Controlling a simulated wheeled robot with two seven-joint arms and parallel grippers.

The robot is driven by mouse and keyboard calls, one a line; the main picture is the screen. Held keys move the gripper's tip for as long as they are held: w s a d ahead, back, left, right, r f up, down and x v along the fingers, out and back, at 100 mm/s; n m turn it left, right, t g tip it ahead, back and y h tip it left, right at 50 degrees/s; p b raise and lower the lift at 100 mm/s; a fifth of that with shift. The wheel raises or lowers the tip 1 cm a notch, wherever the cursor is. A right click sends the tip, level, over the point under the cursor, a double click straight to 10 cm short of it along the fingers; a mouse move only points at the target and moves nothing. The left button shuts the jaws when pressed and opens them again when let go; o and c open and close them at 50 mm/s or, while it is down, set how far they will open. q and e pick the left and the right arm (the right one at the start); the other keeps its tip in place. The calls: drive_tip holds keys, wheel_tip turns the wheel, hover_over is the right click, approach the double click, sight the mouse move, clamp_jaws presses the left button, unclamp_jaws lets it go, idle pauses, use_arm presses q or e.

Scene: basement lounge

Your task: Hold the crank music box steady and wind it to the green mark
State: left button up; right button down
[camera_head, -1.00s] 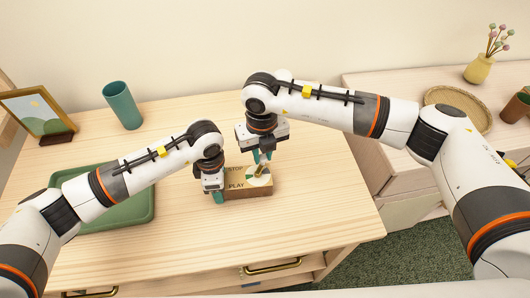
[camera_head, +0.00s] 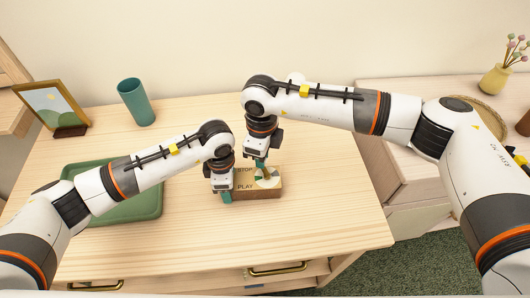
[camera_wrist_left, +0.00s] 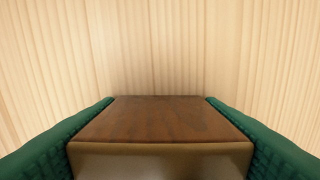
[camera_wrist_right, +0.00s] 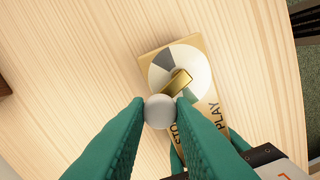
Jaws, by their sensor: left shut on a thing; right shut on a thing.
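The crank music box (camera_head: 268,193) is a small wooden block on the table, with STOP and PLAY lettering and a round dial (camera_wrist_right: 196,62) of pale and dark sectors on top. My left gripper (camera_head: 226,195) is shut on its left end; in the left wrist view the box's brown wood (camera_wrist_left: 160,118) lies between the green fingers. My right gripper (camera_head: 261,164) is above the dial, shut on the crank's white round knob (camera_wrist_right: 159,111). The brass crank arm (camera_wrist_right: 178,83) runs from the knob to the dial's middle.
A green tray (camera_head: 150,205) lies left, partly under my left arm. A teal cup (camera_head: 136,101) and a picture frame (camera_head: 52,105) stand at the back left. A side cabinet at right holds a yellow vase (camera_head: 495,79) and a woven tray (camera_head: 488,107). The table front is clear.

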drive_tip(key=n, duration=0.4)
drive_tip(key=s+a+n, duration=0.1)
drive_tip(key=shift+n, duration=0.4)
drive_tip(key=n, duration=0.3)
drive_tip(key=s+n, duration=0.1)
drive_tip(key=n, duration=0.1)
drive_tip(key=shift+a, duration=0.25)
drive_tip(key=shift+s+n, duration=0.1)
drive_tip(key=shift+n, duration=0.2)
drive_tip(key=c, duration=1.2)
unclamp_jaws()
drive_tip(key=shift+c, duration=0.2)
drive_tip(key=shift+r, duration=0.1)
wheel_tip(320, 180, up, 12)
